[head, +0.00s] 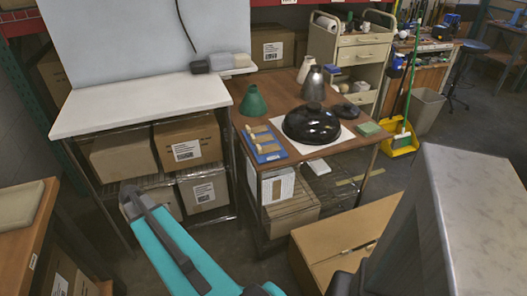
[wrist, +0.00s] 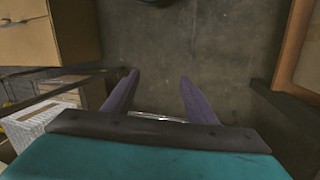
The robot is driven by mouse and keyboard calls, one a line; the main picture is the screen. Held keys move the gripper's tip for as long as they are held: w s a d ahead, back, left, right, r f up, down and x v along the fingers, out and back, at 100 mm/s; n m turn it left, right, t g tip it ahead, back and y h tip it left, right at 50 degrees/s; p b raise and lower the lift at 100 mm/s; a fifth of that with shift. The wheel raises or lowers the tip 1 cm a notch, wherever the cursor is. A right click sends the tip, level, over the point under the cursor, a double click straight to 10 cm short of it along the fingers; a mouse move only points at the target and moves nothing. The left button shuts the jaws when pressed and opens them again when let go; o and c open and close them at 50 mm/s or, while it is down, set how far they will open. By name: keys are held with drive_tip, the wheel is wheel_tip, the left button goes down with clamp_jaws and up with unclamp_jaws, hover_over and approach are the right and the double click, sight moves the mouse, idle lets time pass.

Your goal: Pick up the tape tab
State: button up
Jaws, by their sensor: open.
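Small tan pieces, likely the tape tabs, lie in a blue tray (head: 275,156) at the left front of the brown table (head: 336,149). They are too small in the head view to tell apart clearly. My gripper (wrist: 158,77) shows in the wrist view with its two purple fingers apart and nothing between them. It points at bare grey floor (wrist: 205,45), away from the tray. The tray and the tan pieces are not seen in the wrist view. I cannot make out the fingers in the head view.
A glossy black dome (head: 312,123) sits on white paper beside the tray. A green cone (head: 253,102), a grey cone (head: 314,84) and a green sponge (head: 368,128) are also on the table. A white-topped bench (head: 140,105) stands left. A cardboard box (head: 330,235) stands on the floor in front.

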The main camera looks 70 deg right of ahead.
drive_tip(key=d+r+m, duration=0.4)
drive_tip(key=d+r, duration=0.5)
drive_tip(key=d, duration=0.3)
drive_tip(key=s+d+r+m, duration=0.4)
drive_tip(key=s+d+r, duration=0.2)
drive_tip(key=r, duration=0.3)
drive_tip(key=s+d+r+m+h+b, duration=0.1)
drive_tip(key=s+d+r+m, duration=0.3)
drive_tip(key=d+r, duration=0.5)
drive_tip(key=s+d+r+m+h+b, duration=0.1)
drive_tip(key=s+d+r+m, duration=0.3)
drive_tip(key=s+d+r, duration=0.3)
wheel_tip(320, 180, up, 3)
drive_tip(key=shift+s+d, duration=0.3)
drive_tip(key=shift+s, duration=0.8)
drive_tip(key=shift+f, duration=0.1)
hover_over(258, 147)
drive_tip(key=w, duration=0.2)
drive_tip(key=shift+s+a+f, duration=0.1)
drive_tip(key=shift+a+f, duration=0.05)
drive_tip(key=shift+f, duration=1.15)
drive_tip(key=shift+s+a+f, duration=0.1)
drive_tip(key=shift+f, duration=1.2)
drive_tip(key=shift+s+a+f, duration=0.1)
drive_tip(key=shift+a+f, duration=0.05)
drive_tip(key=shift+f, duration=1.15)
drive_tip(key=shift+x, duration=2.6)
drive_tip(key=shift+a, duration=0.1)
